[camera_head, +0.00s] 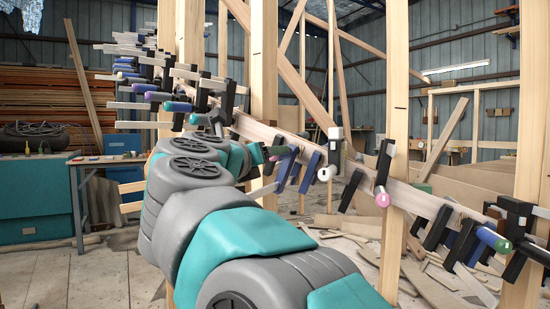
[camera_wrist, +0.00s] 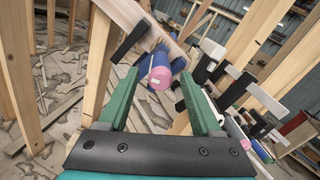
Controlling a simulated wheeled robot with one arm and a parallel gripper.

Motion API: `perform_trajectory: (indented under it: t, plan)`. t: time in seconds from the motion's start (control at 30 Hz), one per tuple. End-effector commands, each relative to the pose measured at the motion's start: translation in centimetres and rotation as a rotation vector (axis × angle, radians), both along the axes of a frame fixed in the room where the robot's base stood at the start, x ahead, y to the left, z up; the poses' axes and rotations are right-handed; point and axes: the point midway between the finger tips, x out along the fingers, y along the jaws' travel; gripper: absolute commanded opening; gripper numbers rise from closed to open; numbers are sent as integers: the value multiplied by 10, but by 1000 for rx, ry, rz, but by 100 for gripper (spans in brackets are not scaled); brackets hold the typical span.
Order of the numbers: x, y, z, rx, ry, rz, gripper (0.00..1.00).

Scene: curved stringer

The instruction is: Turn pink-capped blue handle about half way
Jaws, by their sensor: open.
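The blue handle with a pink cap (camera_wrist: 160,77) shows in the wrist view, with its capped end facing me. It belongs to a clamp on a pale curved wooden strip (camera_wrist: 138,22). My gripper (camera_wrist: 159,73) is open, with one green finger to the left of the handle and one to the right. Gaps show on both sides, and I cannot tell how deep the handle sits between the fingers. In the head view my arm hides part of my gripper (camera_head: 265,154), beside the clamps on the strip. The handle is hard to make out there.
Several clamps line the strip, including a pink-ended one (camera_head: 382,198) and a green-and-blue one (camera_head: 492,240). In the wrist view a black and white clamp (camera_wrist: 208,60) stands close right of my fingers. Upright posts (camera_head: 396,130) rise nearby. Wood scraps (camera_head: 440,275) litter the floor.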

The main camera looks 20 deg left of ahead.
Motion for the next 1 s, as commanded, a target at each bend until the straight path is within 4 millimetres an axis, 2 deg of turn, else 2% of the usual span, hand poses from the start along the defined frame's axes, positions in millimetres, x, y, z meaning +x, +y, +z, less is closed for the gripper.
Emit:
perform_trajectory:
  t: [0.37, 1.0]
  plan:
    - [-5, 1, 0, 1, -1, 1, 66]
    - [-61, 6, -1, 1, -1, 3, 66]
